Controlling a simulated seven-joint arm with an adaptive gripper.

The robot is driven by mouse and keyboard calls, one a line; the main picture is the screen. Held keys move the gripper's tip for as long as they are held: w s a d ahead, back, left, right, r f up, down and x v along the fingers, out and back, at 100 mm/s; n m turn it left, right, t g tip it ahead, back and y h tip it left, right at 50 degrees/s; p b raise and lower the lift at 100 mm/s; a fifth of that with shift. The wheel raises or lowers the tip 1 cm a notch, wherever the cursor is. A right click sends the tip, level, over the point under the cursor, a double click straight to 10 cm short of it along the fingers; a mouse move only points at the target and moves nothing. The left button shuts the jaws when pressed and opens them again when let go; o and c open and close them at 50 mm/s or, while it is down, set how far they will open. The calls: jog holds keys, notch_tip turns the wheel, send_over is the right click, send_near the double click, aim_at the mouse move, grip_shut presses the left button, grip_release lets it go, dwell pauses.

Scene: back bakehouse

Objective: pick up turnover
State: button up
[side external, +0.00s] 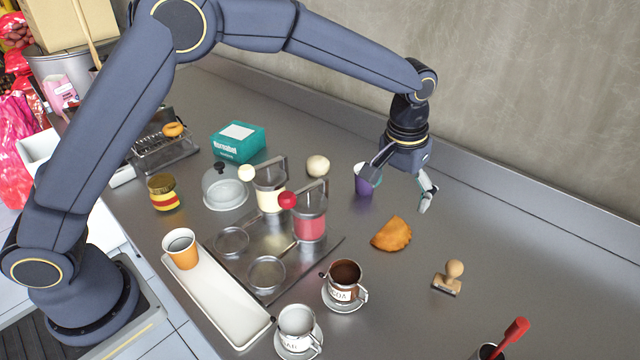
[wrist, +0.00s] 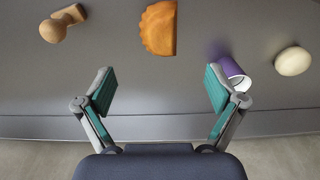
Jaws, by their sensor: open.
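The turnover (side external: 391,234) is a golden-brown half-moon pastry with a crimped edge, lying flat on the steel counter. My gripper (side external: 399,193) is open and empty above the counter, on the wall side of the turnover. In the wrist view my gripper (wrist: 160,88) has its two teal-padded fingers spread wide, with the turnover beyond the fingertips and roughly centred between them.
A purple cup (side external: 363,180) stands behind my gripper, close to one finger in the wrist view. A pale round bun (side external: 317,166) and a wooden stamp (side external: 449,278) lie to either side. A cocoa mug (side external: 345,284) and a metal dispenser stand (side external: 322,252) are left of the turnover.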

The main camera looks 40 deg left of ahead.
aim_at(396, 228)
jog(key=f, duration=0.6)
jog(key=shift+w+f, duration=0.15)
jog(key=shift+w, duration=0.25)
jog(key=f, duration=0.2)
jog(key=w+f, duration=0.1)
jog(key=f, duration=0.2)
jog(key=shift+d, duration=0.1)
jog(key=shift+c, duration=0.4)
jog(key=shift+r, duration=0.1)
jog(key=c, duration=1.3)
